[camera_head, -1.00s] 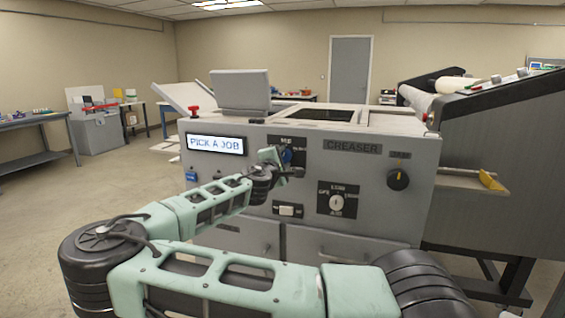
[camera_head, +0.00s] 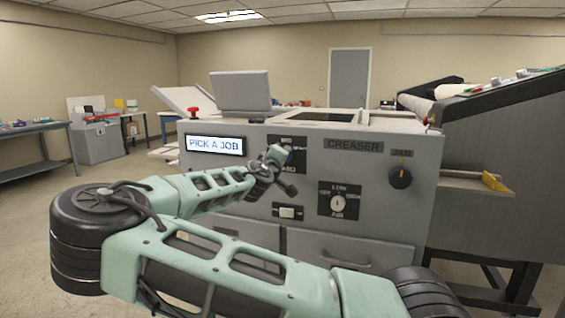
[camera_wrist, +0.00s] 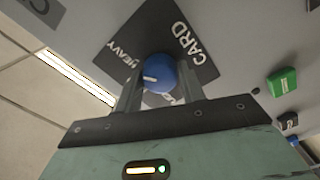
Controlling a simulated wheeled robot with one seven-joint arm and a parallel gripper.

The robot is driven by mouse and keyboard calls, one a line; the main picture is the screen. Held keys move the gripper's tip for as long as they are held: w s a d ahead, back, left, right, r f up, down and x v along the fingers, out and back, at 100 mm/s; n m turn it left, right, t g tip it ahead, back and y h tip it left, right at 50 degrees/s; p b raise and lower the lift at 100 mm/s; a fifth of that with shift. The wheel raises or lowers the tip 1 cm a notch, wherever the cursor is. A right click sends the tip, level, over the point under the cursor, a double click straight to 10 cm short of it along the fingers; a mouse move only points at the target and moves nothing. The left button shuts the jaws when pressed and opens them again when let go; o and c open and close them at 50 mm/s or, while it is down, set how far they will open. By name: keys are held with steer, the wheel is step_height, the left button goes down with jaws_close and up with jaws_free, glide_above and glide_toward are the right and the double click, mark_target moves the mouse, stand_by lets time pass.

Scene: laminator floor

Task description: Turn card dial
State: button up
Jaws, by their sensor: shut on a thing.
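The card dial (camera_wrist: 159,74) is a blue round knob with a white pointer mark, on a black plate (camera_wrist: 196,42) lettered CARD and HEAVY in the wrist view. My gripper (camera_wrist: 158,88) is shut on the dial, one finger on each side of it. In the head view my gripper (camera_head: 276,170) is at the black plate (camera_head: 300,150) on the creaser's front panel (camera_head: 225,172), and the knob is hidden behind it. The creaser's display (camera_head: 215,144) reads PICK A JOB.
To the right of the plate are a black dial with a yellow pointer (camera_head: 401,176) and a white dial (camera_head: 338,204). A rocker switch (camera_head: 287,212) is below my gripper. A red button (camera_head: 193,112) stands on top. A green button (camera_wrist: 282,81) shows in the wrist view.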

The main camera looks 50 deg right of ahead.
steer(key=shift+f+m, duration=0.1)
steer(key=shift+m, duration=0.2)
stand_by(0.4)
steer(key=o, duration=1)
steer(key=shift+c, duration=0.2)
steer(key=shift+a, duration=0.1)
steer(key=b+v, duration=0.1)
steer(key=v, duration=1.6)
steer(key=shift+a, duration=0.15)
